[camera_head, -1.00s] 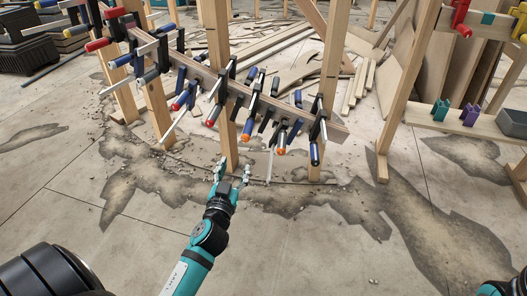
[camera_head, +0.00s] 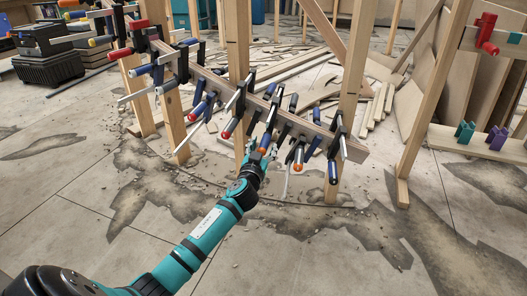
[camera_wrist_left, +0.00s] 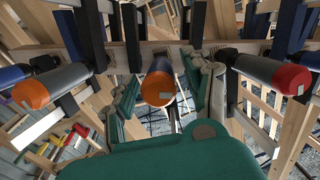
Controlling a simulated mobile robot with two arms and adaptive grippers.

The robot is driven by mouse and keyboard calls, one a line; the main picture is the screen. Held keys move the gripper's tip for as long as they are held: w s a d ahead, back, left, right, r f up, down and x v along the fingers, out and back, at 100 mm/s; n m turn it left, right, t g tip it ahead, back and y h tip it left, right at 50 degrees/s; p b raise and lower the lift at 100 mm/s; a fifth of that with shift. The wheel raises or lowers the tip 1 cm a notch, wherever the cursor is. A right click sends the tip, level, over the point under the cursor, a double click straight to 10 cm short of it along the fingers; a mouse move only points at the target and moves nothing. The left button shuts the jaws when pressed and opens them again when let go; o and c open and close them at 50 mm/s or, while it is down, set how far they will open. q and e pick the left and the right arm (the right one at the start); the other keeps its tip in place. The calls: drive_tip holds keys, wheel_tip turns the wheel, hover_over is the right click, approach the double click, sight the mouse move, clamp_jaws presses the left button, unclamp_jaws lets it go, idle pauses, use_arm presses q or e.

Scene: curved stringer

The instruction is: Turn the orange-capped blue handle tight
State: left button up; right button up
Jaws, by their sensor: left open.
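The blue handle with an orange cap (camera_head: 264,144) hangs from a clamp on the curved wooden stringer (camera_head: 213,83) in the head view. My left gripper (camera_head: 262,155) is right at this handle's lower end and partly covers it. In the left wrist view the orange cap (camera_wrist_left: 157,89) faces the camera, between the two spread fingers of my left gripper (camera_wrist_left: 165,95). The gripper is open, with visible gaps beside the cap. The handle's blue shaft is mostly hidden behind the cap in this view. My right gripper is not in view.
Neighbouring clamp handles hang close by: a grey orange-capped one (camera_wrist_left: 32,94) and a grey red-capped one (camera_wrist_left: 290,78). Wooden posts (camera_head: 344,105) stand around the stringer. A shelf with teal and purple clamps (camera_head: 497,138) is at right.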

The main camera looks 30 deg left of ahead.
use_arm(q)
drive_tip(key=shift+w+a, duration=0.15)
drive_tip(key=shift+w, duration=0.2)
drive_tip(key=shift+c, duration=0.4)
clamp_jaws()
